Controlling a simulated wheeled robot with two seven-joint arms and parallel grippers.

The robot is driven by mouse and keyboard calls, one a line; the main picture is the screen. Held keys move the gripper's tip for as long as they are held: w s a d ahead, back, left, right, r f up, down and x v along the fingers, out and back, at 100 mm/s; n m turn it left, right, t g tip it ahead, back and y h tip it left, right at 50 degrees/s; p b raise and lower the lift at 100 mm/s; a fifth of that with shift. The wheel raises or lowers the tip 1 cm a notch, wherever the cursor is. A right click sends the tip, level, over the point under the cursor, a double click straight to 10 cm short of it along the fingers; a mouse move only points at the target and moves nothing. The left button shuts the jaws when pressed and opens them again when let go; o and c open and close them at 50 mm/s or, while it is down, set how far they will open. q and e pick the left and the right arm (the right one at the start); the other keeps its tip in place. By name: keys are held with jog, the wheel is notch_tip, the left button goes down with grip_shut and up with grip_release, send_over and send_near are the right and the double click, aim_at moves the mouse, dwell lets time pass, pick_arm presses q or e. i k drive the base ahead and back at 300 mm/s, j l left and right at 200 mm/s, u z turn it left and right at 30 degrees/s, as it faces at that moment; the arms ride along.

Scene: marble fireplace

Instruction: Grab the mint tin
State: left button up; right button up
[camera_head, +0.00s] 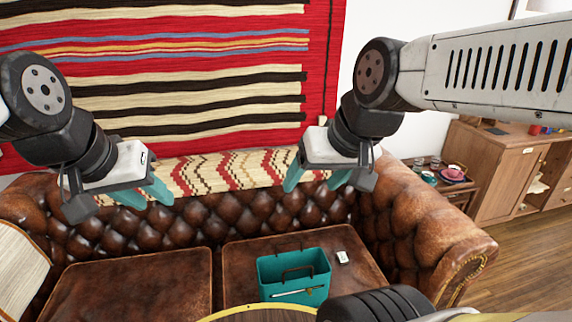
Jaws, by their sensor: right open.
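A small white tin with a dark mark (342,257), which looks like the mint tin, lies on the right seat cushion of the brown leather sofa (240,259). It is just right of a teal bin (318,268). My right gripper (315,186) is open and empty, in the air in front of the sofa back, above and a little left of the tin in the picture. My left gripper (148,200) hangs further left, far from the tin. Its teal fingers overlap from this angle, so its opening is unclear. Nothing shows between them.
The teal bin has a dark handle and a thin pale tool at its front. The sofa arm (455,243) rises to the right. A round wooden top (262,315) is at the bottom edge. A side table with cups (430,177) and a wooden cabinet (505,172) stand at right.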

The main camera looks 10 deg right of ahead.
aim_at(342, 257)
jog(key=l+u, duration=0.25)
jog(key=l, duration=0.3)
jog(key=l+u, duration=0.2)
jog(key=l, duration=0.4)
jog(key=l+u, duration=0.25)
jog(key=l, duration=0.3)
jog(key=k+l+u, duration=0.2)
jog(key=l, duration=0.35)
